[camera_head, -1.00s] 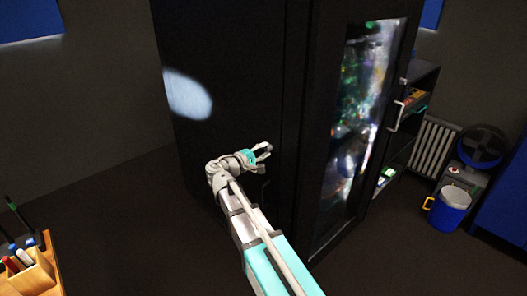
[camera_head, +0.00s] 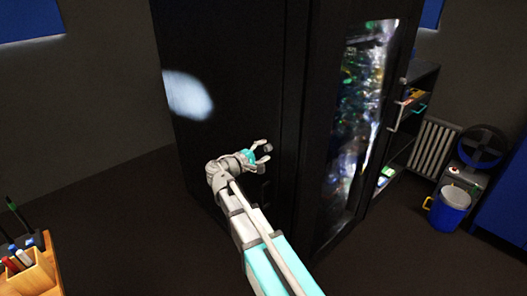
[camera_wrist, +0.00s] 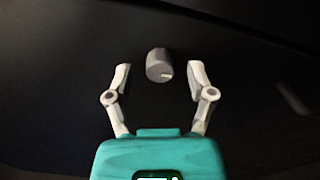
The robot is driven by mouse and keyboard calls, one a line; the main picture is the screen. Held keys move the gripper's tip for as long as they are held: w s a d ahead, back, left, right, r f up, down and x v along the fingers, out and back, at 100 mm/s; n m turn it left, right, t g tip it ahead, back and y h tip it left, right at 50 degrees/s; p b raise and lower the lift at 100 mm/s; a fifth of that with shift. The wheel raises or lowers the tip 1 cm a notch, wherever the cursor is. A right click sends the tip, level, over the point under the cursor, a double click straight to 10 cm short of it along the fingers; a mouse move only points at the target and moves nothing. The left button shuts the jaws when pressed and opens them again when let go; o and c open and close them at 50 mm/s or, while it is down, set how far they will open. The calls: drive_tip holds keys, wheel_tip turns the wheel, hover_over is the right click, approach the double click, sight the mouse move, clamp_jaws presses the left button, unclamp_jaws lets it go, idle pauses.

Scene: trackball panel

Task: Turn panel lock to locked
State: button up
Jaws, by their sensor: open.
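The panel lock is a small grey round knob (camera_wrist: 158,65) with a pale mark on its face, on a dark panel in the wrist view. The pale mark points to the right and slightly down. My gripper (camera_wrist: 160,78) is open, with one finger on each side of the knob and gaps between. I cannot tell how far the fingertips are from the panel. In the head view my gripper (camera_head: 266,154) is in front of the black cabinet (camera_head: 235,60), and the knob cannot be made out there.
A glossy window (camera_head: 360,110) with colourful reflections is on the cabinet's right face. At right are a shelf, a radiator (camera_head: 433,147) and a blue bucket (camera_head: 449,208). A wooden pen holder (camera_head: 32,275) stands at lower left. Dark floor is clear at left.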

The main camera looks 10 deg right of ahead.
drive_tip(key=shift+a, duration=0.1)
drive_tip(key=v, duration=1.1)
drive_tip(key=shift+s+a, duration=0.25)
drive_tip(key=shift+a, duration=0.1)
drive_tip(key=s+d+f+m+g+y, duration=0.4)
drive_tip(key=s+d+f+g+y, duration=0.15)
drive_tip(key=d+f, duration=0.5)
drive_tip(key=s+f+m+g+y, duration=0.45)
drive_tip(key=s+f+y, duration=0.35)
drive_tip(key=s+y, duration=0.2)
wheel_tip(320, 180, up, 20)
drive_tip(key=t+p, duration=0.1)
drive_tip(key=p, duration=1.9)
drive_tip(key=shift+s+m, duration=0.25)
drive_tip(key=shift+m, duration=0.1)
